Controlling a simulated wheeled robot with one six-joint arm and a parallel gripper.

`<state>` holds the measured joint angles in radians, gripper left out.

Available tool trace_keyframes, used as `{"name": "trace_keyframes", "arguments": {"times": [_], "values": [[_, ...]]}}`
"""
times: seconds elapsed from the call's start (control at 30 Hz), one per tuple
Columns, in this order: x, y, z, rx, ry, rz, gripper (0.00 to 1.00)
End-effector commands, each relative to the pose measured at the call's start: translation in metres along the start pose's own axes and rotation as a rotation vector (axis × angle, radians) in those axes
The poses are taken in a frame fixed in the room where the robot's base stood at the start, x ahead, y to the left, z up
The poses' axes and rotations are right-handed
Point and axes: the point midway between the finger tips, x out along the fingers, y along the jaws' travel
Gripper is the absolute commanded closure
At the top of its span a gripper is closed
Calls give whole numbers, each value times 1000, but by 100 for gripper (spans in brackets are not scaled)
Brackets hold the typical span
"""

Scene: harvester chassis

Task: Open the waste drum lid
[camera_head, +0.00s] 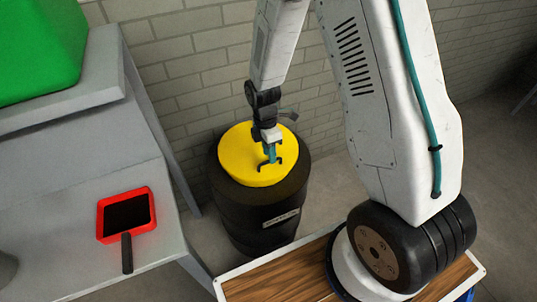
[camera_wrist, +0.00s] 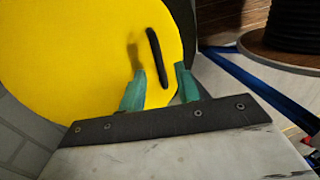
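The waste drum (camera_head: 255,226) is black and stands upright on the floor against the brick wall. Its round yellow lid (camera_head: 237,160) is on top and looks closed. A dark bar handle (camera_wrist: 157,57) stands out on the lid. My gripper (camera_head: 271,158) is over the lid, pointing down at the handle. In the wrist view its two teal fingers (camera_wrist: 160,70) are apart, with the near end of the handle showing between them. I see no finger clearly touching the handle, and the exact height above the lid cannot be told.
A grey table (camera_head: 85,205) stands to the left, with a red dustpan-like tool (camera_head: 127,213) on it. A green bin (camera_head: 38,45) sits on a raised grey shelf at the upper left. The brick wall (camera_head: 190,70) is close behind the drum.

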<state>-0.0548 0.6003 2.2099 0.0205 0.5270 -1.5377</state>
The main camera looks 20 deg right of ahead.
Motion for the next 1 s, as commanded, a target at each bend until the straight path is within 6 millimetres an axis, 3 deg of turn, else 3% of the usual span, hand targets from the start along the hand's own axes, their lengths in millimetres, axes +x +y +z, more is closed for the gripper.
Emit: {"name": "trace_keyframes", "arguments": {"times": [0.13, 0.4, 0.43, 0.53, 0.57, 0.67, 1.0], "values": [[12, 0, 1, 1, 0, -1, 67], [14, 0, 1, 3, 0, 0, 67], [14, 0, 1, 3, 0, 0, 70], [14, 0, 1, 3, 0, 0, 98], [14, 0, 1, 3, 0, 0, 100], [14, 0, -7, -1, 0, 0, 100], [-2, 3, -5, -6, -1, -55, 100]]}}
